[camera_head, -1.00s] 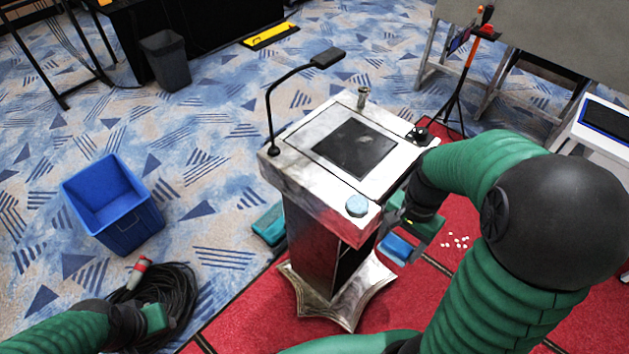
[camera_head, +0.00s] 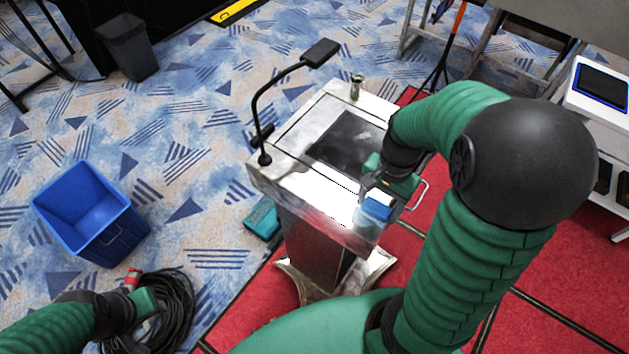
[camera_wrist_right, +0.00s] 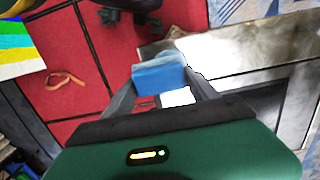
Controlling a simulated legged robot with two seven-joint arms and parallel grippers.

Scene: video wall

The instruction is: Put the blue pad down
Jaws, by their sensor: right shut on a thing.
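The blue pad (camera_head: 377,209) is between the fingers of my right gripper (camera_head: 380,196), which is shut on it. In the right wrist view the pad (camera_wrist_right: 158,79) sits between the fingertips. It is over the near right corner of the metal lectern (camera_head: 290,180); whether it touches the top I cannot tell.
A black gooseneck lamp (camera_head: 256,110) rises from the lectern's left side, and a metal knob (camera_head: 356,86) stands at its back. A dark screen (camera_head: 345,140) is set in the top. A blue bin (camera_head: 90,215) and a black cable coil (camera_head: 170,320) lie left on the floor.

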